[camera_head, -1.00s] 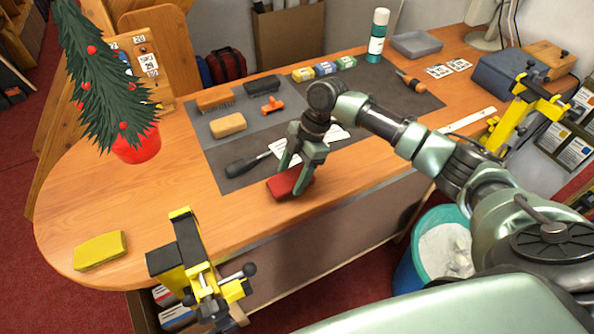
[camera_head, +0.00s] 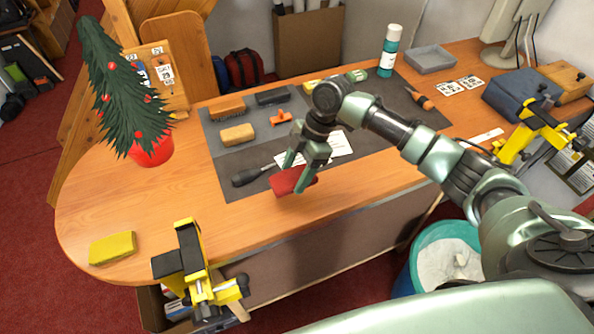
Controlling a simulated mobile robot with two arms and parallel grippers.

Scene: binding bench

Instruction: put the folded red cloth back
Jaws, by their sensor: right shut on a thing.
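The folded red cloth (camera_head: 288,182) is a small dark red block near the front edge of the wooden bench (camera_head: 120,205). My right gripper (camera_head: 303,176) is shut on it, with one finger in front and one behind. The cloth appears tilted; I cannot tell for certain whether it is clear of the bench top. A folded yellow cloth (camera_head: 112,248) lies at the bench's front left corner. My left gripper is not in view.
A grey mat (camera_head: 222,167) carries brushes, a sponge-like block (camera_head: 238,135), a screwdriver (camera_head: 252,175) and a white card. A small tree in a red pot (camera_head: 152,152) stands left. A teal bin (camera_head: 418,246) stands below.

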